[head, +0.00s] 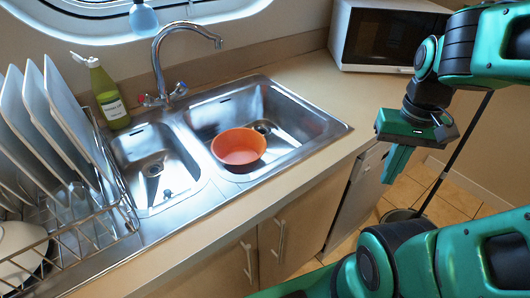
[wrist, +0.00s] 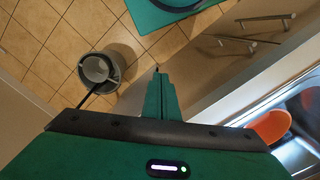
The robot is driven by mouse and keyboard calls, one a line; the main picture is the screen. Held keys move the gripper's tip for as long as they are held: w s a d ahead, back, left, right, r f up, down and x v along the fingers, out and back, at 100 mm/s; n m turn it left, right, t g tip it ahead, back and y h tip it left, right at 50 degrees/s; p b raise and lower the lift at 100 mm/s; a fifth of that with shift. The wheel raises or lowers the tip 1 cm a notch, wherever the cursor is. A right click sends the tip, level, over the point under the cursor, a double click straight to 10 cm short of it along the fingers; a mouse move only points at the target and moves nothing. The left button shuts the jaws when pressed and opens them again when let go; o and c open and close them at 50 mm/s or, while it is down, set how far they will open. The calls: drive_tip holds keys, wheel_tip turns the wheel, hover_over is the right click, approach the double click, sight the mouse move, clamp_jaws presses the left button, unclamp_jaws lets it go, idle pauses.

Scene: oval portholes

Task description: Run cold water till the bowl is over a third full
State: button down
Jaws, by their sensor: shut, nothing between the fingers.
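An orange bowl (head: 239,148) sits in the right, larger basin of the steel sink (head: 315,115), and no water shows in it. Its edge also shows in the wrist view (wrist: 270,126) at the right. A curved chrome tap (head: 185,35) stands behind the sink. Its spout end hangs above the back of the basins, and no stream shows. Two small handles flank its base, one with a red mark (head: 147,99) and one with a blue mark (head: 181,87). My gripper (head: 393,165) is shut and empty, right of the counter's front edge; it also shows in the wrist view (wrist: 158,95).
A dish rack with white plates (head: 65,115) stands at the left. A green bottle (head: 106,95) is behind the small basin. A microwave (head: 385,35) is at the back right. A grey bucket (wrist: 98,70) with a stick stands on the tiled floor. Cabinet handles (head: 281,240) stick out below the counter.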

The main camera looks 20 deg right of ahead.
drive_tip(key=w+a+n+t, duration=0.1)
drive_tip(key=w+a+n, duration=0.1)
drive_tip(key=w+a, duration=0.2)
drive_tip(key=w+a+n+t, duration=0.1)
drive_tip(key=w+a+n, duration=0.2)
drive_tip(key=w, duration=0.5)
drive_tip(key=w+a+r+n+t, duration=0.1)
drive_tip(key=w+a+n+t, duration=0.1)
drive_tip(key=w, duration=0.4)
drive_tip(key=shift+a+n, duration=0.5)
drive_tip(key=shift+a, duration=0.8)
drive_tip(key=w+a+f+n+g+y, duration=0.2)
drive_tip(key=w+a+f+n+y, duration=0.15)
drive_tip(key=w+f+n, duration=0.4)
drive_tip(key=shift+n+h, duration=0.45)
drive_tip(key=w+a+f, duration=0.1)
drive_tip(key=f, duration=0.2)
drive_tip(key=w+a+f, duration=0.1)
drive_tip(key=w+f, duration=0.1)
drive_tip(key=f, duration=0.1)
drive_tip(key=w+f, duration=0.1)
drive_tip(key=f, duration=0.2)
drive_tip(key=shift+w+a, duration=0.3)
drive_tip(key=shift+a, duration=0.1)
drive_tip(key=shift+w+r, duration=0.1)
drive_tip(key=shift+w, duration=0.05)
